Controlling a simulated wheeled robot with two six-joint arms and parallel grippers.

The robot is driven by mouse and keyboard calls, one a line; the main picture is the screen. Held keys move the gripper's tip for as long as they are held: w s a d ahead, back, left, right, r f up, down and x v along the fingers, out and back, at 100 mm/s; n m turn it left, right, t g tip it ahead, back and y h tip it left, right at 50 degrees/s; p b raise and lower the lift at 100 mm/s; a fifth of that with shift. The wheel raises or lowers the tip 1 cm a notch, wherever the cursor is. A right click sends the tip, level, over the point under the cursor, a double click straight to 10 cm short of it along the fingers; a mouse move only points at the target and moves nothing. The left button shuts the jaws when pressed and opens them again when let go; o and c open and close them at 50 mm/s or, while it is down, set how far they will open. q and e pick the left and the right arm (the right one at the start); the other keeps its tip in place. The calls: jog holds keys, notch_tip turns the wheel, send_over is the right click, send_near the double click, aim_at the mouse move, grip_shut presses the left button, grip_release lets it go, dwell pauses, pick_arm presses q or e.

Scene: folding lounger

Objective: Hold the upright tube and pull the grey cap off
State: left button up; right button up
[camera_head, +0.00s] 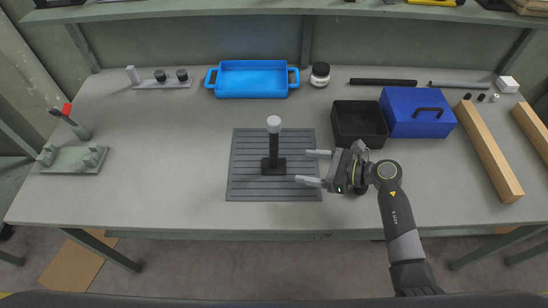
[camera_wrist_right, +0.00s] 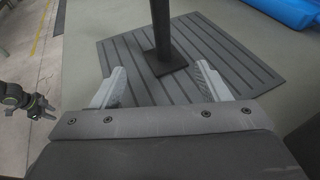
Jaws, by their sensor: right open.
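A black tube (camera_head: 273,148) stands upright on a small square black base, with a light grey cap (camera_head: 273,124) on its top end. The base rests on a ribbed dark grey mat (camera_head: 240,182). My right gripper (camera_head: 301,166) is low over the mat's right side, open and empty, its fingers pointing left toward the tube. In the right wrist view the tube (camera_wrist_right: 160,25) rises beyond and between the open fingertips (camera_wrist_right: 160,70), apart from them; the cap is out of that picture. My left gripper (camera_wrist_right: 35,102) shows small at the left edge there; its jaws are unclear.
Right of the mat are a black open bin (camera_head: 360,123) and a blue toolbox (camera_head: 418,113). A blue tray (camera_head: 252,80) and a jar (camera_head: 320,74) stand behind. Wooden beams (camera_head: 490,150) lie at far right.

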aim_at(278, 167)
jog(key=shift+w+d+f+n+g+b, duration=0.2)
jog(key=shift+w+n+g+b, duration=0.15)
jog(key=shift+w, duration=0.25)
jog(key=shift+w+a+g, duration=0.1)
jog(key=shift+a+g, duration=0.05)
jog(key=shift+g, duration=0.1)
jog(key=shift+a, duration=0.25)
jog(key=b+x, duration=0.2)
jog(key=x, duration=0.6)
pick_arm(q)
jog(key=shift+f+b, duration=0.4)
jog(key=shift+f, duration=1.75)
pick_arm(e)
jog(key=shift+w+a+f, duration=0.1)
jog(key=shift+w+a, duration=0.15)
jog(key=shift+a, duration=0.35)
jog(key=c, duration=1.3)
jog(key=shift+o, duration=0.4)
grip_shut()
